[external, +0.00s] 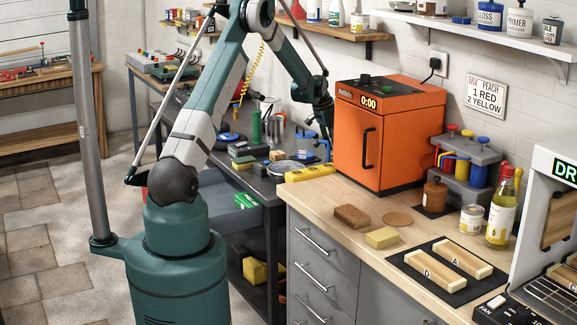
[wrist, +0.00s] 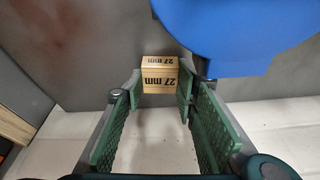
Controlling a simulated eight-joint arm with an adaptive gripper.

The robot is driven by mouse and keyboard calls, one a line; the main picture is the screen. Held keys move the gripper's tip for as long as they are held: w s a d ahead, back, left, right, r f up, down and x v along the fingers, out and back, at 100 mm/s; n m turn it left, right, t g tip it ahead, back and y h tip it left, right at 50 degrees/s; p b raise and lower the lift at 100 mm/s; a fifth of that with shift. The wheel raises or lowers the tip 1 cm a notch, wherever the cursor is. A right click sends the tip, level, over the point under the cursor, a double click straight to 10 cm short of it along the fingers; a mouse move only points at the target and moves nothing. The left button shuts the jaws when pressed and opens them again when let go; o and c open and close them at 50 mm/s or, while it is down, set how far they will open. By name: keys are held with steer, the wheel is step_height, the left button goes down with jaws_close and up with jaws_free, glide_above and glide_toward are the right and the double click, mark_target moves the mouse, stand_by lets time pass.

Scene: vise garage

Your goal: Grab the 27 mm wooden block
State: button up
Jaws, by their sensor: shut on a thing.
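The wooden block (wrist: 160,83) is pale and printed "27 mm" on two faces. In the wrist view it sits between the tips of my gripper (wrist: 160,92), whose green-padded fingers are shut on it from left and right. In the external view my gripper reaches down at the left side of the orange oven (external: 385,135), partly hidden there. I cannot make out the block in that view.
A blue rounded thing (wrist: 240,30) is close above the right finger in the wrist view. A blue vise (external: 311,148) stands on the dark bench left of the oven. A yellow level (external: 310,173) and several small items crowd that bench.

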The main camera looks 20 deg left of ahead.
steer(key=shift+r, duration=0.15)
step_height(320, 180, up, 10)
steer(key=p, duration=0.1)
stand_by(0.6)
